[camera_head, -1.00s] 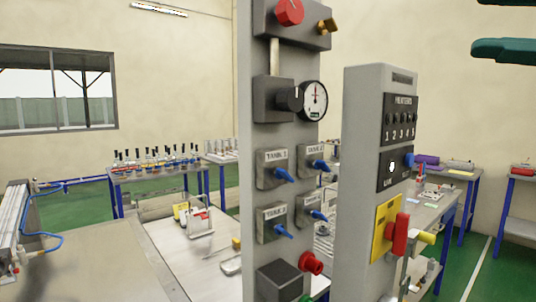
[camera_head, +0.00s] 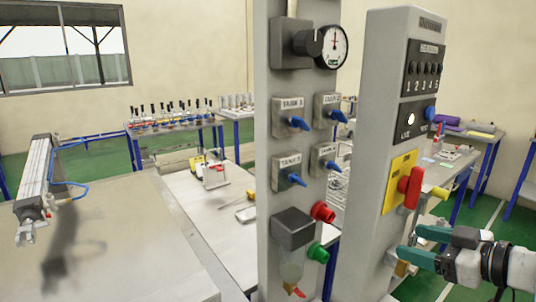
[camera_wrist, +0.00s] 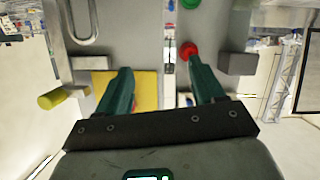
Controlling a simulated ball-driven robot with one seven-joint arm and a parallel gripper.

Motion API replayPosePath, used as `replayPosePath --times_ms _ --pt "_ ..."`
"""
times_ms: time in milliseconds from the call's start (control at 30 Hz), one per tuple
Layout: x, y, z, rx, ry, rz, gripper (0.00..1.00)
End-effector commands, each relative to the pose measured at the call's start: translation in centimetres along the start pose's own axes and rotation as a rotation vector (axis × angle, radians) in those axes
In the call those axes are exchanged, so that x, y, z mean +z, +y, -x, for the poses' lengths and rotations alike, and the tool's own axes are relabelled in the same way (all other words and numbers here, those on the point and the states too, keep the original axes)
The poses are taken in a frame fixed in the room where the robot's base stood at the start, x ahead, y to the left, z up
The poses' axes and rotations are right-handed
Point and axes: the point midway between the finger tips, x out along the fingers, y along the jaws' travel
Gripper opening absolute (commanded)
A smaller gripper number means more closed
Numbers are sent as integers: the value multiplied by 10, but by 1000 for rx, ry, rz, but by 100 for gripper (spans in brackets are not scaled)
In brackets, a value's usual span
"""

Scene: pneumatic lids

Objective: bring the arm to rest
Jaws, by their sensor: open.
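My gripper (camera_head: 414,246) is at the lower right of the head view, its two green fingers apart and pointing left. It is in front of the lower part of the right grey panel (camera_head: 375,165), below the red handle (camera_head: 410,187) on its yellow plate (camera_head: 396,178). In the wrist view my gripper (camera_wrist: 160,68) shows as two parted green fingers with nothing held between them. I cannot tell whether a finger touches the panel.
A left grey column (camera_head: 262,150) carries a gauge (camera_head: 333,46), blue tank valves (camera_head: 298,122), a red knob (camera_head: 323,212) and a green knob (camera_head: 317,253). A pneumatic cylinder (camera_head: 36,180) stands at the left table (camera_head: 120,240). Benches line the back.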

Motion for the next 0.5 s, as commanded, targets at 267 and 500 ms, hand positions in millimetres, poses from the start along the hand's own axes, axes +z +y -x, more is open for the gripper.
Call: replayPosePath --times_ms 267,500 --pt "169 -103 -7 26 -384 -340 68" --pt "288 -197 49 117 -755 -545 68"
